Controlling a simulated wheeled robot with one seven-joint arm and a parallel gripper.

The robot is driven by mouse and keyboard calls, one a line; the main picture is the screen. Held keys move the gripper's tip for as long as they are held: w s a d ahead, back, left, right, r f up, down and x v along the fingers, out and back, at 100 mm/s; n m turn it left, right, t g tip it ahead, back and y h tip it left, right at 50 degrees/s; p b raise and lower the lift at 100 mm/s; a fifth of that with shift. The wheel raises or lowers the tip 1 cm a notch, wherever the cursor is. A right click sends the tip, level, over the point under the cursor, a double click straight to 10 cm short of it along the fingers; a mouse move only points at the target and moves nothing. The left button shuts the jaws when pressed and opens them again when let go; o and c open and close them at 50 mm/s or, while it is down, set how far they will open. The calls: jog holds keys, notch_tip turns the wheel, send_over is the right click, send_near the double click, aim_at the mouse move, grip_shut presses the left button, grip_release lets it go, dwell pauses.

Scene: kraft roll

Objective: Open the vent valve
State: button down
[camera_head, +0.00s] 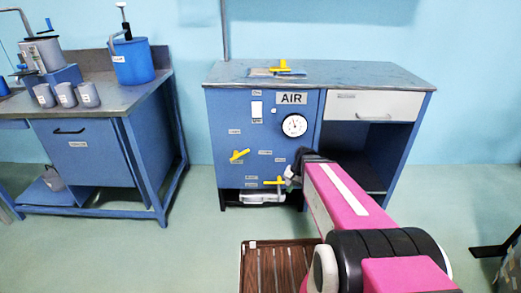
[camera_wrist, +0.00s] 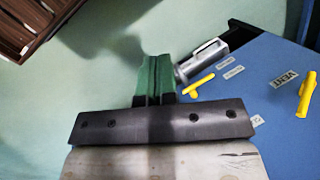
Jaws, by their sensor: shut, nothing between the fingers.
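The blue cabinet's front carries two yellow lever handles. The upper-left yellow handle (camera_head: 239,155) is tilted and also shows in the wrist view (camera_wrist: 306,95), at the right edge. A VENT label (camera_wrist: 285,79), upside down there, lies closest to that handle. The lower yellow handle (camera_head: 274,181) is near level and shows in the wrist view (camera_wrist: 198,85), just right of my fingers. My gripper (camera_wrist: 155,77) has its green fingers shut and empty. In the head view my gripper (camera_head: 290,179) is at the lower handle's right end; I cannot tell whether they touch.
The cabinet has an AIR label (camera_head: 291,98), a round gauge (camera_head: 294,125) and another yellow handle (camera_head: 284,66) on top. A silvery cylinder (camera_wrist: 203,60) lies low beside the lower handle. A brown slatted crate (camera_head: 243,270) stands on the floor. A workbench (camera_head: 148,92) stands left.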

jog(key=w+a+f+m+t+y, duration=0.1)
jog(key=w+m+y, duration=0.6)
jog(key=w, duration=0.5)
jog(key=w+a+f+m+t+y, duration=0.1)
jog(key=w+f+m+t+y, duration=0.1)
jog(key=w+m+y, duration=0.5)
jog(key=w+m, duration=0.3)
jog(key=w, duration=0.3)
jog(key=shift+w+a+t, duration=0.2)
jog(key=shift+w+t, duration=0.1)
jog(key=shift+w+a+r, duration=0.45)
jog(key=shift+a, duration=1.65)
jog(key=shift+w+a+r, duration=0.4)
jog(key=shift+a, duration=1.7)
jog(key=shift+w+a+r, duration=0.45)
jog(key=shift+a, duration=1.65)
jog(key=shift+r, duration=0.1)
